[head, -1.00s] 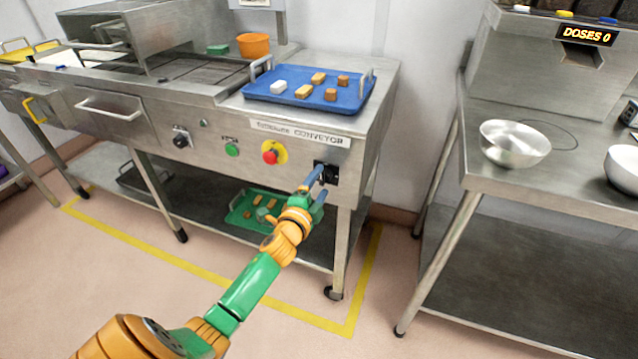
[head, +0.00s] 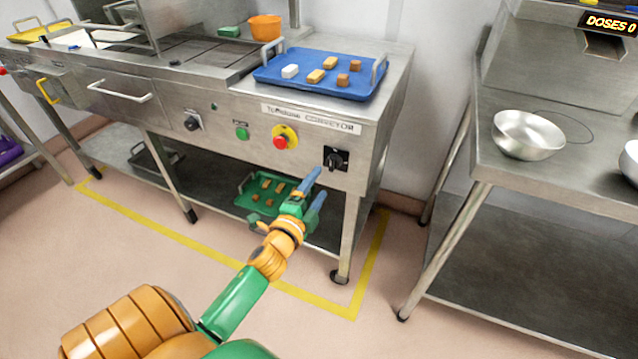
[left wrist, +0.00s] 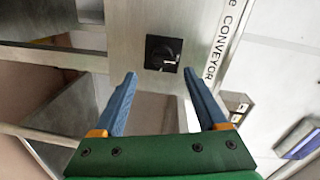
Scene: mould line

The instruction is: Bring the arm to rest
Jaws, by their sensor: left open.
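My left gripper (head: 314,192) is open and empty, in front of the conveyor bench, with its blue fingers apart. In the left wrist view its two fingers (left wrist: 158,95) stand wide apart with nothing between them. A black rotary switch (head: 336,159) on the bench's front panel lies just beyond the fingertips. The switch (left wrist: 163,54) shows above and between the fingers in the left wrist view, and the fingers look clear of it. My left arm (head: 238,300) reaches in from the bottom left. My right gripper is not in view.
The conveyor bench (head: 225,112) carries a blue tray (head: 300,91) with several small blocks. A red button (head: 282,140) and a green button (head: 242,133) are on its panel. A green tray (head: 245,201) lies on the lower shelf. A steel bowl (head: 527,134) stands on the right table. Floor in front is free.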

